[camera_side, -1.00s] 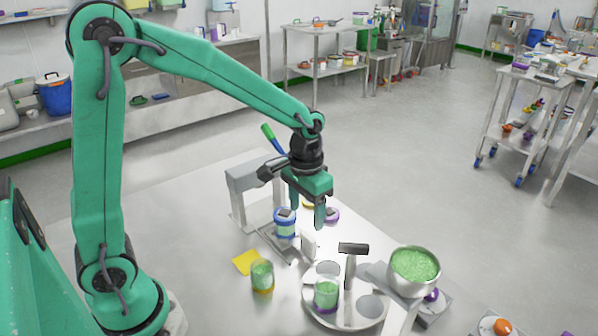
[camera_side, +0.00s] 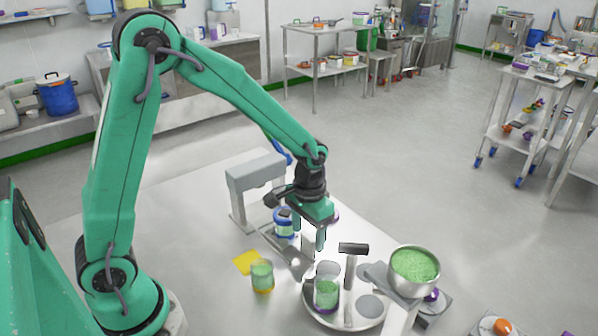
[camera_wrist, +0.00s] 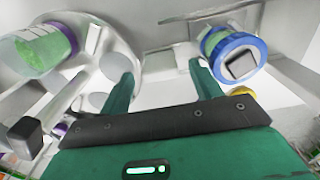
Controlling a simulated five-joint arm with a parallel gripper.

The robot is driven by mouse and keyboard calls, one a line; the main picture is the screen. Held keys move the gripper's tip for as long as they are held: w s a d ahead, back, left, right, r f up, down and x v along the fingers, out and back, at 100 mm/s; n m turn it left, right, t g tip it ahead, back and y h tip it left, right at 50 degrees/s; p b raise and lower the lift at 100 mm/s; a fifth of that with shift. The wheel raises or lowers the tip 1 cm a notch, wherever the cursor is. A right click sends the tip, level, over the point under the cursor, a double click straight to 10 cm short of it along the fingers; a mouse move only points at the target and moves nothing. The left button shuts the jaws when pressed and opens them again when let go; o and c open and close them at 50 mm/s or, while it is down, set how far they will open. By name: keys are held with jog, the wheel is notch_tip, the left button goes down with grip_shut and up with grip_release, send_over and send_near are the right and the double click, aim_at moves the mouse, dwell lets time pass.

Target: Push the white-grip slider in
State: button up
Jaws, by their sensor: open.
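The white-grip slider (camera_side: 307,243) shows in the side view as a small upright white block at the near end of a short metal rail (camera_side: 270,238). My gripper (camera_side: 309,237) is above the rail, pointing down, with its fingers lowered close around or beside the grip. One finger partly covers the grip, so I cannot tell if it touches. In the wrist view my gripper (camera_wrist: 163,70) has its green fingers wide apart, and I see nothing held between them. The grip is hard to pick out there. A blue-ringed jar (camera_side: 283,222) stands at the rail's far part, also in the wrist view (camera_wrist: 235,50).
A grey arch-shaped stand (camera_side: 250,178) rises behind the rail. A round tray (camera_side: 312,312) with a green-filled cup and a T-shaped grey post (camera_side: 352,250) stands close in front. A green cup (camera_side: 262,274), yellow note (camera_side: 246,262) and steel bowl of green granules (camera_side: 414,270) are nearby.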

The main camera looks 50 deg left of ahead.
jog(key=shift+f, duration=1.2)
